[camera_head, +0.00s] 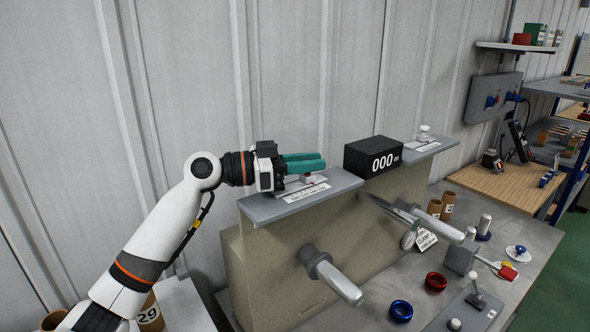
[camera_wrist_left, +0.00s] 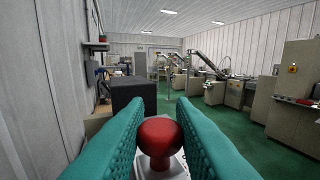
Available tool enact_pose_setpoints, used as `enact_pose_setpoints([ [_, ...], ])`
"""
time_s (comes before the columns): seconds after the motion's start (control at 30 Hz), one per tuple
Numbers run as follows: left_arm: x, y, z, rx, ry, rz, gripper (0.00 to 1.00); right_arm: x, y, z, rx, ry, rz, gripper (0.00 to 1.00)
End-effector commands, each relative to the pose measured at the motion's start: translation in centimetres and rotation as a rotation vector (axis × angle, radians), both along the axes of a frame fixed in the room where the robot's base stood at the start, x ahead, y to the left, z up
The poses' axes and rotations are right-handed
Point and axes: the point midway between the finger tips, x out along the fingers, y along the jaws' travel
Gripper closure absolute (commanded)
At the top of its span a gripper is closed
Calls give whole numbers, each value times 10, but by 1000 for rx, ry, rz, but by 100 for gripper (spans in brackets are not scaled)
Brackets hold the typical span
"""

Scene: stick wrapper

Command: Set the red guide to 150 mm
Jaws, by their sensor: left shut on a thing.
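My left gripper (camera_head: 316,163), with teal fingers, reaches in from the left over the left top plate of the machine. In the left wrist view its fingers (camera_wrist_left: 160,110) are on both sides of a round red knob (camera_wrist_left: 160,136) on a short stem and are shut on it. In the head view the fingers hide the red knob. A grey base (camera_head: 306,180) shows below the fingers, behind a white label strip (camera_head: 307,193). The black display box (camera_head: 385,158) to the right reads 000 mm. My right gripper is out of view.
A pale knob (camera_head: 424,131) stands on the right top plate. Grey cylindrical handles (camera_head: 335,278) stick out of the machine's front. A red ring (camera_head: 436,281) and a blue ring (camera_head: 401,310) lie on the bench. A corrugated wall (camera_head: 300,60) stands close behind.

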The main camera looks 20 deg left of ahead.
Motion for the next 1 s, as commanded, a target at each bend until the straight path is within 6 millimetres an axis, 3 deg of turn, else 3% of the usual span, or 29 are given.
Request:
enact_pose_setpoints([
  [0.27, 1, -1, 1, 0, 0, 1, 100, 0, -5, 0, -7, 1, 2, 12],
  [0.3, 1, -1, 1, 0, 0, 1, 73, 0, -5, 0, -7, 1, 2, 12],
  [0.4, 1, -1, 1, 0, 0, 1, 57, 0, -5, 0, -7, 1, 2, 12],
  [0.77, -1, 4, -1, 0, 0, 2, 57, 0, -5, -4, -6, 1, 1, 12],
  [1.0, -21, 41, -6, 3, -1, 4, 57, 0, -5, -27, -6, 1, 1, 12],
])
